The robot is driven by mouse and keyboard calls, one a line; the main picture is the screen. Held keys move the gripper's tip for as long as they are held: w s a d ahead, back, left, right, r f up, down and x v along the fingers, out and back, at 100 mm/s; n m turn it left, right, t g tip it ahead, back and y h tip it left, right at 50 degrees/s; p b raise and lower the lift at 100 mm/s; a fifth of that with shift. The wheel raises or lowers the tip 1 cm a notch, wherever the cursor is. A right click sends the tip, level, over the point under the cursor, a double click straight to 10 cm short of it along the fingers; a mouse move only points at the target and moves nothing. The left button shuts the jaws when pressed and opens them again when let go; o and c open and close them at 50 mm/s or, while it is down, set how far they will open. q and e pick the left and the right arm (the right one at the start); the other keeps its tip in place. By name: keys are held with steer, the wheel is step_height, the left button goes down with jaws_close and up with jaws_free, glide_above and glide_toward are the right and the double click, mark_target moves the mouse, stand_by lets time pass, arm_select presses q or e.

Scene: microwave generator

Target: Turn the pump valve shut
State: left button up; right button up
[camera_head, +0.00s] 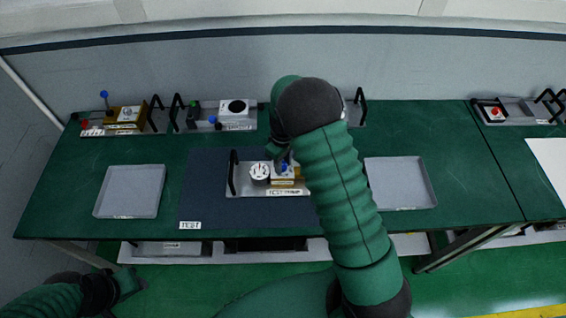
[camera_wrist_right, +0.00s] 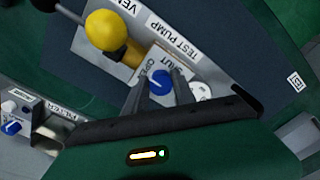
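The test pump unit (camera_head: 240,190) sits on a dark mat (camera_head: 205,205) on the green table, with a round white gauge (camera_head: 260,171) and a blue valve knob (camera_head: 284,168). In the right wrist view the blue knob (camera_wrist_right: 160,81) lies between the fingertips of my right gripper (camera_wrist_right: 160,84), beside OPEN and SHUT labels. The two fingers stand apart on either side of it; I cannot tell whether they touch it. In the head view my right gripper (camera_head: 284,158) is over the unit, partly hidden by my arm. My left gripper (camera_head: 125,284) is low at the left, away from the table.
A yellow ball-topped part (camera_wrist_right: 105,30) stands near the knob. Empty grey trays lie left (camera_head: 130,192) and right (camera_head: 400,183) of the mat. Other units stand along the back, one with a blue-topped lever (camera_head: 104,95), another with a red button (camera_head: 495,112).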

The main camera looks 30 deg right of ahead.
steer(key=shift+w+a+r, duration=0.1)
steer(key=shift+a, duration=0.3)
steer(key=c, duration=0.5)
steer(key=shift+w+a+r, duration=0.1)
steer(key=shift+w+a, duration=0.05)
steer(key=shift+a, duration=0.5)
jaws_close()
steer(key=shift+d, duration=0.85)
steer(key=shift+a+m, duration=0.3)
steer(key=shift+a, duration=0.3)
arm_select(q)
steer(key=shift+w+a+f, duration=0.1)
steer(key=shift+w+a, duration=0.05)
steer(key=shift+a, duration=0.3)
arm_select(e)
steer(key=shift+d, duration=0.45)
arm_select(q)
steer(key=shift+a, duration=0.35)
arm_select(e)
steer(key=shift+a, duration=0.35)
arm_select(q)
steer(key=shift+d, duration=0.2)
arm_select(e)
steer(key=shift+d, duration=0.2)
